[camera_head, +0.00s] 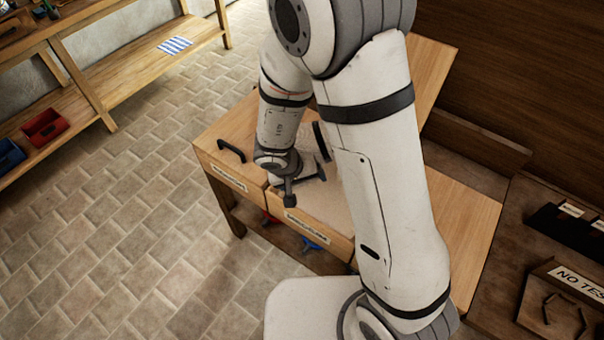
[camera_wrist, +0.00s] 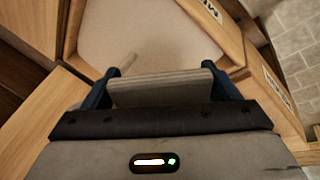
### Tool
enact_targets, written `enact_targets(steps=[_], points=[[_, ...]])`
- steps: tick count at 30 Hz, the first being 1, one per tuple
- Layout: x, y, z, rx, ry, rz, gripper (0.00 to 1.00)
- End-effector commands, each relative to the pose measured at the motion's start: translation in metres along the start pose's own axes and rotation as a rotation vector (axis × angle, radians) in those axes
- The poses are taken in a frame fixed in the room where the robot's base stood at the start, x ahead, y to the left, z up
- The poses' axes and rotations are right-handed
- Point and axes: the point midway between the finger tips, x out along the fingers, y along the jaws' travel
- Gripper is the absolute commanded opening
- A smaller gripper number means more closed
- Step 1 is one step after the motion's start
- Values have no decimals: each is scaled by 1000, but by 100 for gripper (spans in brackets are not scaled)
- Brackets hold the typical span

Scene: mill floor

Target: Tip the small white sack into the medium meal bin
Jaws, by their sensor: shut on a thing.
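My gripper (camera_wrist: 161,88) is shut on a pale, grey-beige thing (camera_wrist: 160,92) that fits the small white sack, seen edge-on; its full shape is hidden. In the head view my gripper (camera_head: 302,181) is over the front of an open bin (camera_head: 318,232) in the wooden counter, and what it holds is not clear there. The bin is filled with pale meal (camera_wrist: 143,35), which lies beyond the jaws in the wrist view.
To the left is a closed lid with a dark handle (camera_head: 231,151). A wooden shelf (camera_head: 130,75) at the left holds a red tray (camera_head: 44,127) and a striped cloth (camera_head: 175,46). The stone floor between is clear.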

Motion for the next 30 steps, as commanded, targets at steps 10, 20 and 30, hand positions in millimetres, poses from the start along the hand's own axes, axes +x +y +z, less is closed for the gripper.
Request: enact_targets(steps=[10, 20, 30], points=[[3, 1, 1, 33, -9, -154, 17], [9, -2, 2, 54, -13, -264, 17], [9, -2, 2, 55, -13, -267, 17]])
